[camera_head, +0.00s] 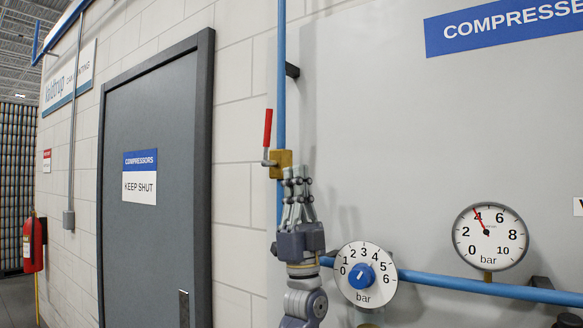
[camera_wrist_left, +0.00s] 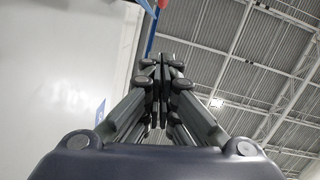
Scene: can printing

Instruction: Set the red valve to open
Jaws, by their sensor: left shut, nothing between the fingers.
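The red valve handle (camera_head: 267,128) stands upright, nearly in line with the vertical blue pipe (camera_head: 281,70), just left of it in the head view. Its brass valve body (camera_head: 281,160) sits on that pipe. My left gripper (camera_head: 296,173) points upward, shut and empty, in front of the lower right part of the brass body and below the red handle. I cannot tell if it touches the body. In the left wrist view the shut fingers (camera_wrist_left: 162,70) point up, and a bit of the red handle (camera_wrist_left: 162,3) shows at the top edge. My right gripper is not in view.
A regulator dial (camera_head: 367,282) with a blue knob and a pressure gauge (camera_head: 490,245) reading about 4 bar stand to the right along a horizontal blue pipe (camera_head: 450,284). A grey door (camera_head: 160,240) is on the left, with a fire extinguisher (camera_head: 33,245) beyond it.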

